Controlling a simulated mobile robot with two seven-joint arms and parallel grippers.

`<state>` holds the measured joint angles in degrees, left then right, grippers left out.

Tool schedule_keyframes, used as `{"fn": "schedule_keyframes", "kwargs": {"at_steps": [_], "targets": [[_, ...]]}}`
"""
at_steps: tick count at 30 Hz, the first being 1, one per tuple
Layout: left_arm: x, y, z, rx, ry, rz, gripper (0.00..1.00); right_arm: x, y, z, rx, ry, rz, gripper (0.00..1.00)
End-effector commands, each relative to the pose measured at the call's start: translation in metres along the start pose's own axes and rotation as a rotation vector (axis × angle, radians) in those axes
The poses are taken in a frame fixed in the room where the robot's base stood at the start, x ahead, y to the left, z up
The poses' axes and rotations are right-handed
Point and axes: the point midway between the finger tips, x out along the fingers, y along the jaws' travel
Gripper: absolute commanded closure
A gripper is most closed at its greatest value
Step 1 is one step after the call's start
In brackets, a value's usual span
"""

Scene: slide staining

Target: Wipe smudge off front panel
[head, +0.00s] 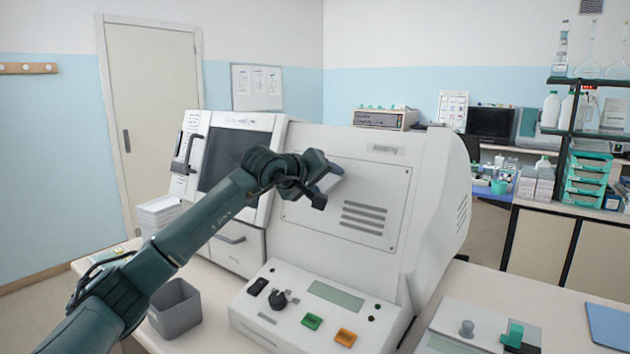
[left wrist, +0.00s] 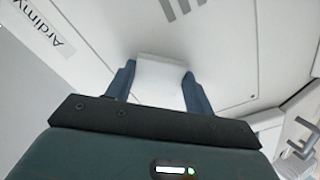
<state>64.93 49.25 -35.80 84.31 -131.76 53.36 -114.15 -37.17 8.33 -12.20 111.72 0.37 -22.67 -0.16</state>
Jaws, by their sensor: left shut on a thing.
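The front panel (head: 376,187) is a pale grey plate with dark vent slots and corner screws on the big white machine. My left gripper (head: 326,181) is in front of the panel's upper left part. In the left wrist view its two blue-grey fingers (left wrist: 158,92) are shut on a white wiping pad (left wrist: 160,73). The pad faces the panel, which also shows in the left wrist view (left wrist: 225,45); I cannot tell whether they touch. I see no smudge; the arm and pad hide part of the panel. My right gripper is not in view.
A control console (head: 310,312) with a knob and green and orange buttons juts out below the panel. A grey bin (head: 175,312) stands at the left on the bench. A second white machine (head: 232,190) stands left of the panel. Small equipment (head: 478,330) is at the right.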

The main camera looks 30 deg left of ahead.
Motion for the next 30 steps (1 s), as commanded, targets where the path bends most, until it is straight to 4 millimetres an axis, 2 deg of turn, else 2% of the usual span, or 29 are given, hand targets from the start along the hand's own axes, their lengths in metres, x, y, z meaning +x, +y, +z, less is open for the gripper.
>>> {"fn": "schedule_keyframes", "kwargs": {"at_steps": [7,19,30], "targets": [[0.0,0.006,0.007,0.0,0.0,0.001,0.65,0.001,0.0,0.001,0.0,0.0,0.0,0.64],[0.002,0.027,0.032,0.001,-0.001,0.001,0.65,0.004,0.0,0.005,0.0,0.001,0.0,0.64],[0.0,0.025,0.029,-0.001,0.0,-0.001,0.65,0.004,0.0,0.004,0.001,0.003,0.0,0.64]]}}
